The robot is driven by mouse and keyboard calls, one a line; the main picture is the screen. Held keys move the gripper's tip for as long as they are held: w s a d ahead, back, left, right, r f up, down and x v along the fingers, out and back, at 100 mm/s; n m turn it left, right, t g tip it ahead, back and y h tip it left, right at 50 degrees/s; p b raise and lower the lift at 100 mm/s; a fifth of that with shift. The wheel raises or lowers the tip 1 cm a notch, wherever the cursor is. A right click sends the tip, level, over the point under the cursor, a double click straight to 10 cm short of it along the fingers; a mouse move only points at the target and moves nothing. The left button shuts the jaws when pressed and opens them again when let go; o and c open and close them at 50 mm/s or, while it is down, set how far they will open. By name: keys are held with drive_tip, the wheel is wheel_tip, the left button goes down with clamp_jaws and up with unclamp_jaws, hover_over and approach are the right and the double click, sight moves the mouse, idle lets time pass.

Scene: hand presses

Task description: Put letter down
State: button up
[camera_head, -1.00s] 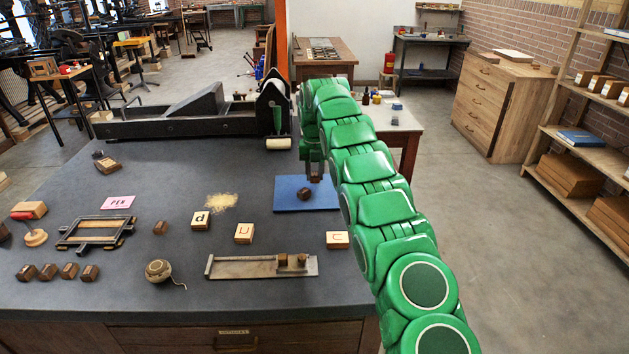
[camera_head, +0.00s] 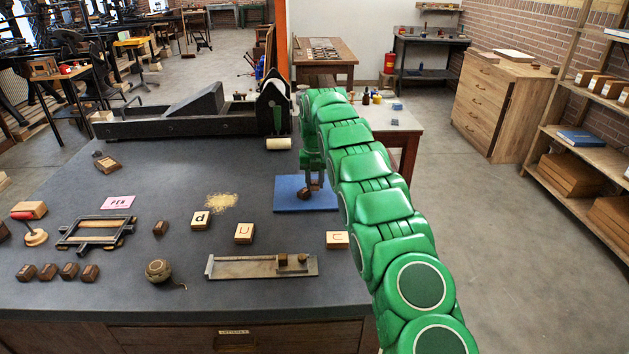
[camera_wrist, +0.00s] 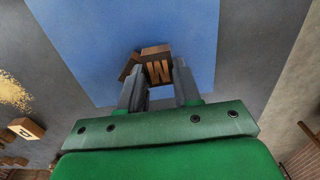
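My gripper (camera_head: 315,182) is low over the blue mat (camera_head: 289,203), on the right part of the dark table. In the wrist view its two fingers (camera_wrist: 160,80) flank a dark brown letter block marked W (camera_wrist: 158,69), close against its sides. The block is down at or just above the mat; exact contact cannot be told. A second brown block (camera_head: 304,194) lies on the mat just left of the held one. In the wrist view it shows partly hidden (camera_wrist: 129,66) behind the left finger and the W block.
Light letter tiles, including d (camera_head: 200,220) and U (camera_head: 244,233), stand left of the mat. A metal composing tray (camera_head: 240,267) with small blocks lies in front. A long dark press (camera_head: 190,122) stands behind. The table between mat and tray is clear.

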sight(315, 183)
drive_tip(key=o, duration=0.4)
drive_tip(key=shift+c, duration=0.2)
drive_tip(key=shift+w+a+r, duration=0.1)
drive_tip(key=shift+r, duration=3.75)
